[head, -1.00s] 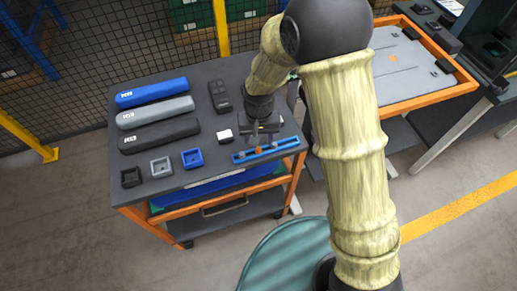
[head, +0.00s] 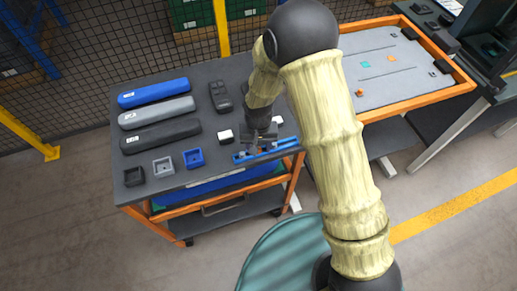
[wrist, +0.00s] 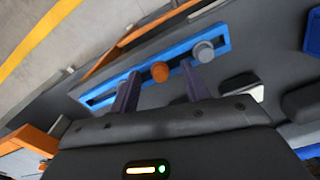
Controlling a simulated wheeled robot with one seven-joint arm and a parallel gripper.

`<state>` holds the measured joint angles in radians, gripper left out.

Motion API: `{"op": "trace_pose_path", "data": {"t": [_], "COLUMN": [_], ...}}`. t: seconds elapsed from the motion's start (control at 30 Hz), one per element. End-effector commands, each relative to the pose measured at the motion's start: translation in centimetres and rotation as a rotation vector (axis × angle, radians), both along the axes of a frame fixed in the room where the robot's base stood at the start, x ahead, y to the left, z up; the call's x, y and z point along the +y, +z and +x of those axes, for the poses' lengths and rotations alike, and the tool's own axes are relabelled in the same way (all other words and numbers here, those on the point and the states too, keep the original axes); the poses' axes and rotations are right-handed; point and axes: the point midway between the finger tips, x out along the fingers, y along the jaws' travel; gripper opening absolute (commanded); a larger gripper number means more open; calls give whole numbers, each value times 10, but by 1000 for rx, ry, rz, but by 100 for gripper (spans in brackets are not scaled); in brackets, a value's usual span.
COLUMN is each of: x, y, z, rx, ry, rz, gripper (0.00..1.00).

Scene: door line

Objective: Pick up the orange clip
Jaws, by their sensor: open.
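The orange clip (wrist: 160,72) is a small round-topped piece on a blue rail (head: 268,150) near the front right of the dark cart top. The rail also shows in the wrist view (wrist: 105,100). My gripper (wrist: 161,69) is open, with one finger on each side of the orange clip. I cannot tell whether either finger touches it. A grey round-topped clip (wrist: 203,51) sits farther along the rail, close beyond the right finger. In the head view my gripper (head: 262,141) is low over the rail and hides the orange clip.
Blue, grey and black cases (head: 160,137) lie at the cart's left, with small square holders (head: 193,158) in front. A white block (head: 225,136) and dark remote-like device (head: 220,96) are nearby. An orange-rimmed tray (head: 440,95) holding small pieces stands right.

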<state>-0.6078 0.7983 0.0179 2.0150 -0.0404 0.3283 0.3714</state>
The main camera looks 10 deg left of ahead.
Motion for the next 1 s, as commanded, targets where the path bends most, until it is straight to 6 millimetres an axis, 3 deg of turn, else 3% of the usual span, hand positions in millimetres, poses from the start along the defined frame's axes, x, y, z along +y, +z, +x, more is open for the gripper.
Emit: {"op": "trace_pose_path", "data": {"t": [0.17,0.4,0.83,1.0], "x": [0,0,0,0], "y": [0,0,1,12], "z": [0,0,0,1], "rx": [0,0,0,-3], "ry": [0,0,0,0], "rz": [0,0,0,2], "gripper": [47,1,0,0]}}
